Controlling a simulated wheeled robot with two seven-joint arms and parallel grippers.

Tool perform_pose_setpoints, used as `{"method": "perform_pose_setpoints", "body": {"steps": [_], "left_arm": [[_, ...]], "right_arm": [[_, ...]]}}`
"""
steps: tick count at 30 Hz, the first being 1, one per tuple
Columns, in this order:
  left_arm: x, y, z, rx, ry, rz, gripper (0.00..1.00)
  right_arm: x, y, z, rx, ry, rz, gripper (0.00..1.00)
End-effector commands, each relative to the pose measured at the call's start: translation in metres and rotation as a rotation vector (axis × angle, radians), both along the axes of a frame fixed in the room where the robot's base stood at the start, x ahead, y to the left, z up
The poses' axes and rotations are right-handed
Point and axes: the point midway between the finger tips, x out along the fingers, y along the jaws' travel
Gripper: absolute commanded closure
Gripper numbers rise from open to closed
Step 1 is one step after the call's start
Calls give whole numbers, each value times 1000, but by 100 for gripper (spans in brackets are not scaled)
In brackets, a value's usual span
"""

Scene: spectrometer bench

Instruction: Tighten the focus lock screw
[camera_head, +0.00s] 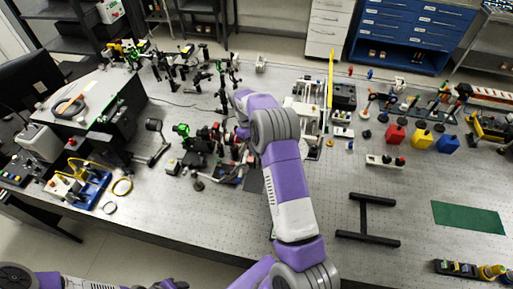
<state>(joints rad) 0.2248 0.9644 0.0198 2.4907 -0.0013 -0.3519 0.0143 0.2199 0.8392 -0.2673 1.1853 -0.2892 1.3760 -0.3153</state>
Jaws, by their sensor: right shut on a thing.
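My right arm reaches from the bottom middle over the bench and bends down at its far end. Its gripper (241,132) is at a dark optical assembly (215,138) left of the arm. It is shut on a small part there, apparently the focus lock screw, which is too small and too covered by my arm to make out. My left gripper (172,284) shows only partly at the bottom edge, away from the bench parts. Its jaws cannot be read.
The perforated metal bench (310,215) carries several optical mounts at the back left. A black H-shaped stand (367,218) and a green mat (468,217) lie at right. The front middle is mostly clear.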

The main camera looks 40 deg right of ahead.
Motion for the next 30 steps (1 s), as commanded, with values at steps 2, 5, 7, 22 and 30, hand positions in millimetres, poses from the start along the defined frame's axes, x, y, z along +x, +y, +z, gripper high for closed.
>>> {"method": "perform_pose_setpoints", "body": {"steps": [2, 5, 7, 22, 30], "left_arm": [[0, 0, 1, 0, 0, 0, 55], [0, 0, 1, 0, 0, 0, 55], [0, 0, 1, 0, 0, 0, 55], [0, 0, 1, 0, 0, 0, 55], [0, 0, 1, 0, 0, 0, 55]], "right_arm": [[0, -1, 0, 0, -1, -45, 100], [0, -1, 0, -1, -1, -91, 100], [0, -1, 0, 0, -1, -116, 100], [0, -1, 0, 0, -2, -165, 100], [0, -1, 0, -1, -2, -164, 64]]}}
